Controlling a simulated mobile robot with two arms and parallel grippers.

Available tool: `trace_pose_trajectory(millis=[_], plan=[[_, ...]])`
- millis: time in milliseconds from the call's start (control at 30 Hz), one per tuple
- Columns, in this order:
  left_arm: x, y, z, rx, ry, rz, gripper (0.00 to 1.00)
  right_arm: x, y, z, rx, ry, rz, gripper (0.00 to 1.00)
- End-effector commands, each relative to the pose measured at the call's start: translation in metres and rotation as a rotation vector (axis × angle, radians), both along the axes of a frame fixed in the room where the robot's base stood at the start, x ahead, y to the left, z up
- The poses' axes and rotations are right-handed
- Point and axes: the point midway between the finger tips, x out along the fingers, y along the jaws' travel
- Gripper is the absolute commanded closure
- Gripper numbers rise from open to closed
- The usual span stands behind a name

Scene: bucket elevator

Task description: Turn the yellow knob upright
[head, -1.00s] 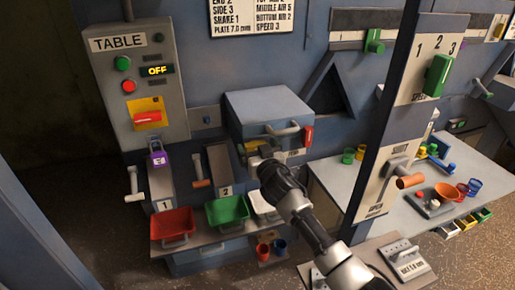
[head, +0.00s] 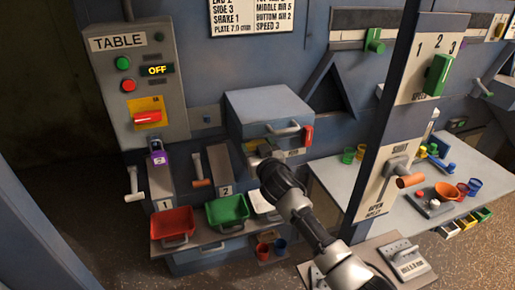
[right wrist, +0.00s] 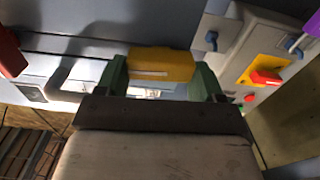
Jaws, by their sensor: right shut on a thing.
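The yellow knob (right wrist: 160,66) shows in the right wrist view with a pale line along it. It lies between the two green fingers of my right gripper (right wrist: 165,78), which is shut on it. In the head view my right gripper (head: 256,158) is at the front of the blue-grey box, above the trays. The gripper and arm cover most of the knob there, so its angle on the panel is hard to tell. My left gripper is not in view.
A red tray (head: 172,222) and a green tray (head: 227,210) sit below the gripper. A red handle (head: 307,136) is close at its right. A grey control box (head: 140,80) stands at left, and a blue post (head: 388,130) at right.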

Motion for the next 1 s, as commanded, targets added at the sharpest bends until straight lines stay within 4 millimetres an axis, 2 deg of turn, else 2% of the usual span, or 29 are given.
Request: trace_pose_trajectory(millis=[267, 1000], plan=[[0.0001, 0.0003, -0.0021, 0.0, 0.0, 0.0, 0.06, -0.0005, 0.0011, -0.0014, -0.189, -0.059, 0.0, 0.56], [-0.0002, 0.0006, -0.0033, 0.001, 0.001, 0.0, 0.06, -0.0014, 0.004, -0.0036, -0.86, -0.277, 0.001, 0.56]])
